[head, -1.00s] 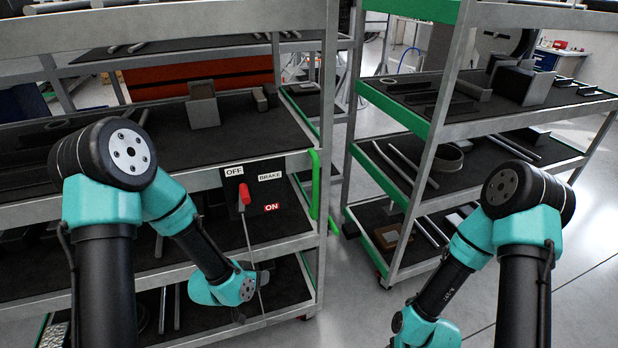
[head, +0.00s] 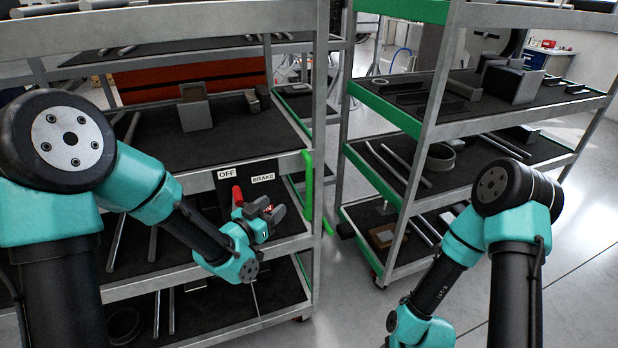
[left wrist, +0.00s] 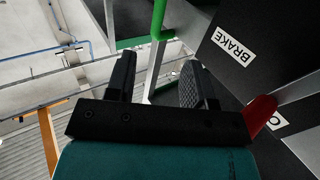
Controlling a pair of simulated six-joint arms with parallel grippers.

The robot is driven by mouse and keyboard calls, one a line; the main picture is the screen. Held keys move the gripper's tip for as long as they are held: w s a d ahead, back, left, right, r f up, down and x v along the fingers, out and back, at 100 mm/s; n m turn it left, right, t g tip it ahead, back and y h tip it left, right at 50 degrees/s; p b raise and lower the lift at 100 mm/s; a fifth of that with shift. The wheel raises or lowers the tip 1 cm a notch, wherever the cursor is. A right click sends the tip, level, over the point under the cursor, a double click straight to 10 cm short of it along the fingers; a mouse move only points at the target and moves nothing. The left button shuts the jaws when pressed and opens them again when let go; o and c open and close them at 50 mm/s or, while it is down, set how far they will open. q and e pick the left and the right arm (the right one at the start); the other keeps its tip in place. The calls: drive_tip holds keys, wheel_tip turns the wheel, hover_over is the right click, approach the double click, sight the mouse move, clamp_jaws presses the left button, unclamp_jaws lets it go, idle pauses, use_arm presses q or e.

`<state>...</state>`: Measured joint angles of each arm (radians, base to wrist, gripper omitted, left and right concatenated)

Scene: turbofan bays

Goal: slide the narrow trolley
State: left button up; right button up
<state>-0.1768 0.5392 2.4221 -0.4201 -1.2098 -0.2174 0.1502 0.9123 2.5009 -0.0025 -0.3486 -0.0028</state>
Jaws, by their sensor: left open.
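A grey shelf trolley (head: 262,136) stands on the left. At its right front corner are a green upright handle (head: 307,185) and a dark brake panel with OFF and BRAKE labels (head: 263,178). A red-tipped lever (head: 238,195) stands near OFF. A second grey trolley with green end panels (head: 398,113) stands to the right; I cannot tell which is the narrow one. My left gripper (head: 270,210) is open and empty in front of the panel, left of the handle. The left wrist view shows the handle (left wrist: 158,18) beyond the spread fingers (left wrist: 157,85), apart from them. My right gripper is out of view.
A gap of bare floor separates the two trolleys. The shelves hold grey blocks (head: 195,112), rods and a ring (head: 440,158). Open floor (head: 585,235) lies at the right. The red lever (left wrist: 262,114) is close beside my left gripper.

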sight(307, 179)
use_arm(q)
drive_tip(key=x, duration=1.7)
drive_tip(key=shift+f, duration=0.1)
clamp_jaws()
